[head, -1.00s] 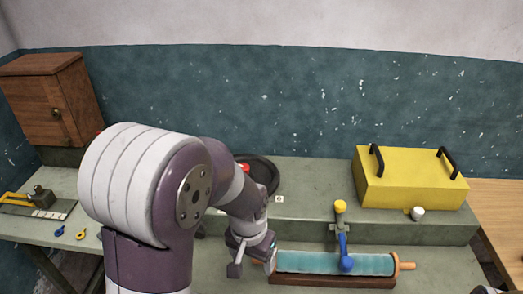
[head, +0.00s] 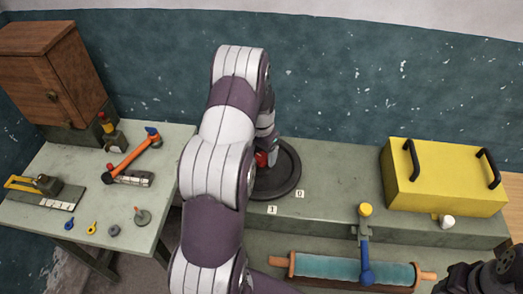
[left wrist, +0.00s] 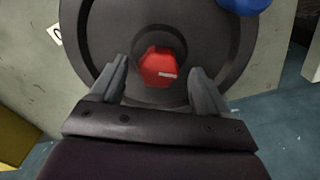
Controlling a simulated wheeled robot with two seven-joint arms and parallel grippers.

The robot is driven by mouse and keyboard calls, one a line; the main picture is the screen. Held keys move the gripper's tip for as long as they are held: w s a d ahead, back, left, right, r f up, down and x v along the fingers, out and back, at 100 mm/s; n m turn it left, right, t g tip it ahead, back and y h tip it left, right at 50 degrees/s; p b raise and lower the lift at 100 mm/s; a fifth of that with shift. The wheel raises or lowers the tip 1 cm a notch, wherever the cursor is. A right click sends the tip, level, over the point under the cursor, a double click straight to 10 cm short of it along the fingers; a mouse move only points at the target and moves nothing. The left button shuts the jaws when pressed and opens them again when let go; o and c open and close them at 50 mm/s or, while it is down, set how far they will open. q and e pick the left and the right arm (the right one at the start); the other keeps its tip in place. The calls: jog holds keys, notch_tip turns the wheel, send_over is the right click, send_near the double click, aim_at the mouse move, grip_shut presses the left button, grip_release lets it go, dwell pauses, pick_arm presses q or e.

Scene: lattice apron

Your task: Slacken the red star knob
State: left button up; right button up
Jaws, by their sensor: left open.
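The red knob (left wrist: 160,67) sits at the middle of a dark round disc (left wrist: 105,40), with a pale mark on its face. In the left wrist view it looks roughly six-sided. My left gripper (left wrist: 158,72) is open, with one finger on each side of the knob; I cannot tell whether either touches it. In the head view the red knob (head: 261,159) shows beside my left wrist, and my arm hides part of the disc (head: 288,172). A dark part at the lower right, likely my right gripper (head: 495,276), is cut off by the frame.
A blue part (left wrist: 243,5) lies near the disc's edge. Labels 0 (head: 299,194) and 1 (head: 271,210) are on the ledge. A yellow box (head: 440,185), a teal roller (head: 325,267) with a blue-handled clamp (head: 366,262), and a left table with tools (head: 165,205) stand around.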

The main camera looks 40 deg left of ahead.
pick_arm(q)
jog(key=shift+w+f, duration=0.1)
jog(key=shift+f, duration=0.2)
jog(key=shift+s+d+r, duration=0.15)
jog(key=shift+s, duration=0.05)
jog(key=shift+c, duration=0.6)
jog(key=c, duration=0.9)
